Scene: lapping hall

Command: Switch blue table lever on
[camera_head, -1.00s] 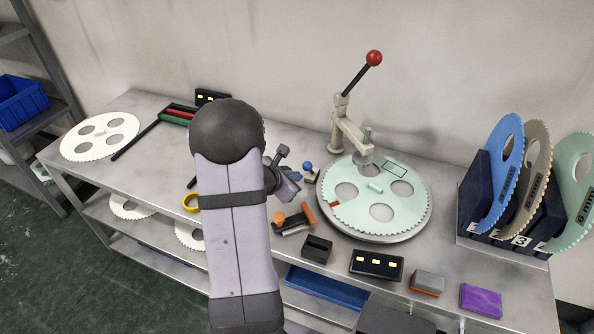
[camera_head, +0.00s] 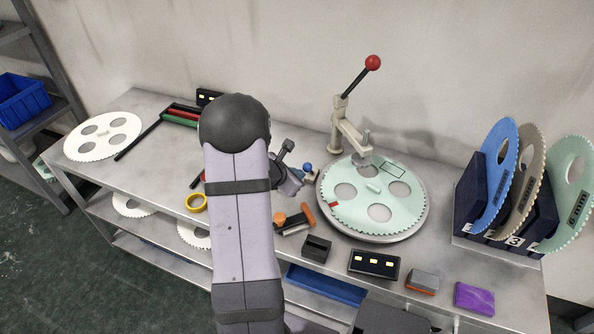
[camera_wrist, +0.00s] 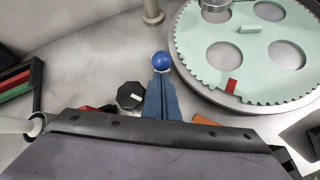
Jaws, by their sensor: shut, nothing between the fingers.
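The blue table lever shows as a small blue ball knob (camera_head: 307,167) on a small mount, just left of the round lapping table. In the wrist view the blue knob (camera_wrist: 162,61) is right at the ends of my fingers. My gripper (camera_head: 299,178) is shut and empty, its two blue-grey fingers together. In the wrist view my gripper (camera_wrist: 160,78) points at the knob, and I cannot tell whether it touches. The fingers hide the lever's stem and much of its mount.
The lapping table (camera_head: 350,230) carries a pale green toothed disc (camera_head: 350,208). A press post (camera_head: 336,140) with a red-knobbed handle stands behind it. A black knob (camera_wrist: 131,95) is left of my fingers. An orange-and-dark clamp-like item (camera_head: 296,219) lies in front.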

